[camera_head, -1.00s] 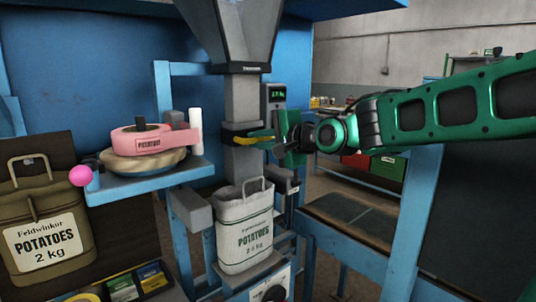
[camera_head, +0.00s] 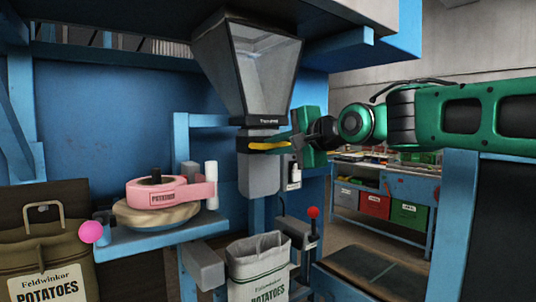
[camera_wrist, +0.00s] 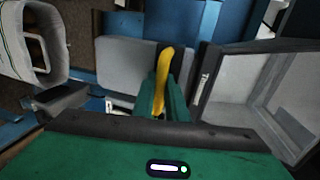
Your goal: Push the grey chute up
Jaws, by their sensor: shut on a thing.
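The grey chute (camera_head: 258,178) hangs under the hopper (camera_head: 250,75), its lower end above the open top of the white potato sack (camera_head: 258,277), with a gap between them. A yellow handle (camera_head: 268,146) is on the front of the chute near its upper end. My green gripper (camera_head: 288,143) comes from the right and is shut on this handle. In the wrist view the yellow handle (camera_wrist: 162,80) lies between the green fingers, against the grey chute (camera_wrist: 117,58). The hopper is at the right there and the sack (camera_wrist: 50,40) at the upper left.
A pink tape roll (camera_head: 158,192) sits on a blue shelf to the left, near a brown potato sack (camera_head: 48,272). A lever with a red knob (camera_head: 314,212) stands right of the chute. A blue post (camera_head: 452,215) stands under my arm.

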